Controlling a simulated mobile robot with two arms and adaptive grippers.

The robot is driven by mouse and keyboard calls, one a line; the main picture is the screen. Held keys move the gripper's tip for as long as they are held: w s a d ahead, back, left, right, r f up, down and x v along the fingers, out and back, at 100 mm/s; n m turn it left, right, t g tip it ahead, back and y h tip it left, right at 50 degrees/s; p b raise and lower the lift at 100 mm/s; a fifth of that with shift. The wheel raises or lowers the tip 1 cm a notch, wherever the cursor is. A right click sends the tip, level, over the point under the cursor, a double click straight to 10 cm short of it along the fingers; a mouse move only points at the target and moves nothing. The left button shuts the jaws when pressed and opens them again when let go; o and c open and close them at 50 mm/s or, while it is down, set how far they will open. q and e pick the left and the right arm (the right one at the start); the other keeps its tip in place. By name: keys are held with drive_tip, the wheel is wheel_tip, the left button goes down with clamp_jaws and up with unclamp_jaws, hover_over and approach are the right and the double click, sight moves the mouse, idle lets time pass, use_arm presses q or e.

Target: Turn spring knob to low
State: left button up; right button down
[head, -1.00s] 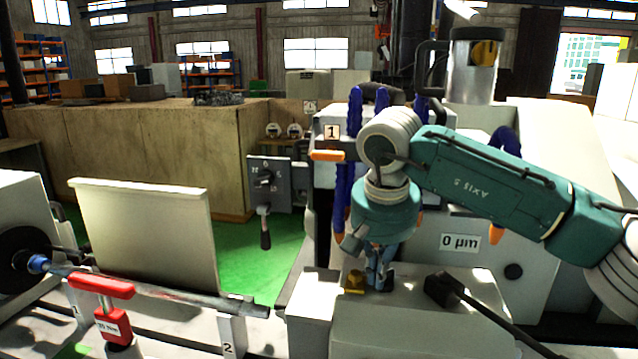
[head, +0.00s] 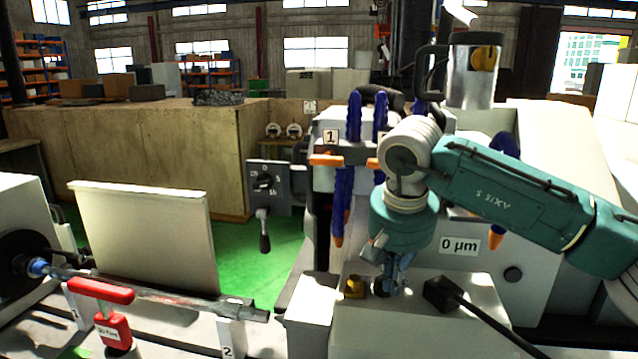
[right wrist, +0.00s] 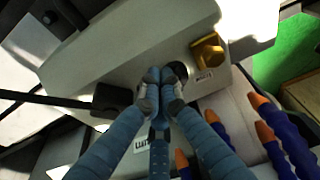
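A yellow hexagonal knob (head: 354,286) sits on top of the pale machine housing at the lower middle; it also shows in the right wrist view (right wrist: 208,50), with a small label too small to read. A dark round knob (right wrist: 179,70) is beside it, partly hidden by my fingertips. I cannot tell from the labels which one is the spring knob. My right gripper (head: 392,288) points down just right of the yellow knob. In the right wrist view its blue fingers (right wrist: 160,82) are drawn together at the dark knob, with nothing visible held between them. My left gripper is out of view.
A black-headed lever (head: 440,292) lies close right of my right gripper. Blue hoses with orange nozzles (head: 336,238) hang to its left. A "0 µm" sign (head: 460,246) is behind. A workpiece bar (head: 160,297) and red gauge (head: 112,328) are at the left.

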drive_tip(key=shift+w+d, duration=0.1)
drive_tip(key=shift+d, duration=0.1)
drive_tip(key=shift+a, duration=0.1)
drive_tip(key=shift+s, duration=0.4)
drive_tip(key=shift+r, duration=0.1)
drive_tip(key=p+v, duration=0.2)
drive_tip(key=v, duration=0.1)
drive_tip(key=w+p+v, duration=0.1)
drive_tip(key=p+v, duration=0.1)
drive_tip(key=shift+d+r, duration=0.3)
drive_tip(key=shift+r, duration=0.25)
drive_tip(key=shift+p, duration=0.3)
